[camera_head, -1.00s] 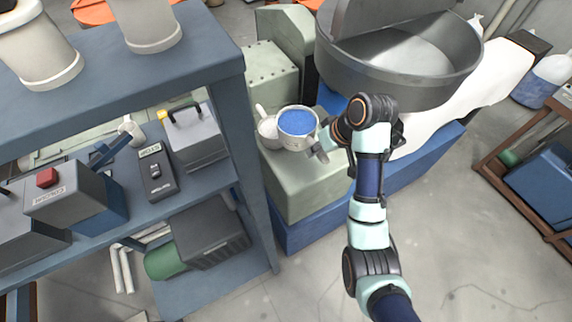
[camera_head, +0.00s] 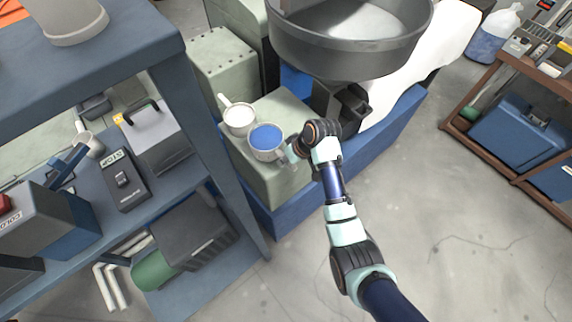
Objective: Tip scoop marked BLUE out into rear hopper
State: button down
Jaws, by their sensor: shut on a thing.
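A pale scoop filled with blue material (camera_head: 267,139) is over the front part of the grey-green ledge (camera_head: 270,186). My gripper (camera_head: 287,153) is shut on it at its right side, where the handle is mostly hidden. The scoop looks about upright, with its blue fill showing. I cannot tell whether it touches the ledge. No marking is readable on it. A second scoop with white contents (camera_head: 238,119) stands on the ledge behind and left, its handle pointing back. The large round grey hopper pan (camera_head: 350,52) is behind my arm; its top is cut off.
A dark chute (camera_head: 342,103) sits below the pan, close behind my wrist. A blue-grey shelf (camera_head: 195,130) with boxes stands at the left. A riveted green box (camera_head: 222,62) is at the back. A brown rack (camera_head: 510,150) stands right, with clear floor before it.

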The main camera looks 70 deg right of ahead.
jog(key=shift+f+p, duration=0.3)
jog(key=shift+f, duration=1.65)
jog(key=c, duration=1)
grip_release()
jog(key=shift+f, duration=0.1)
jog(key=shift+c, duration=0.2)
jog(key=shift+f, duration=0.1)
jog(key=b+v, duration=0.1)
jog(key=v, duration=0.7)
jog(key=shift+w+d, duration=0.3)
jog(key=shift+d, duration=0.05)
